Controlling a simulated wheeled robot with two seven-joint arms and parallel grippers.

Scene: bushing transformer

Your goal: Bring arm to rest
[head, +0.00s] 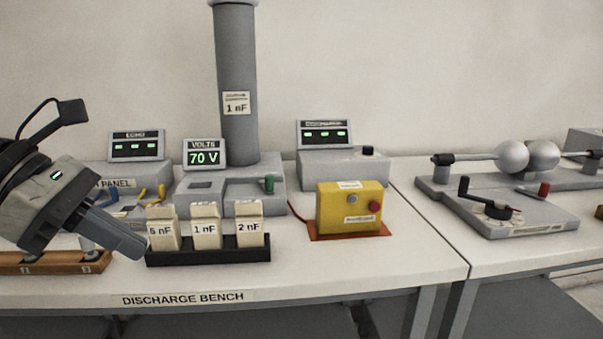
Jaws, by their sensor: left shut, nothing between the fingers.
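My left gripper (138,252) comes in from the left. Its fingers are shut and empty, pointing down and to the right. In the picture the fingertips end beside the left end of the black rack (210,257) with the blocks marked 5 nF (162,229), 1 nF (206,227) and 2 nF (250,226). I cannot tell whether they touch it. The gripper hides part of the grey panel (127,212) behind it. My right gripper is not in view.
The white bench (330,266) carries a wooden strip (60,262), a meter reading 70 V (204,155), a tall grey column (238,110) and a yellow box (348,209). A second table at right holds a sphere-gap device (513,157) and a crank unit (500,213). The bench's front right is clear.

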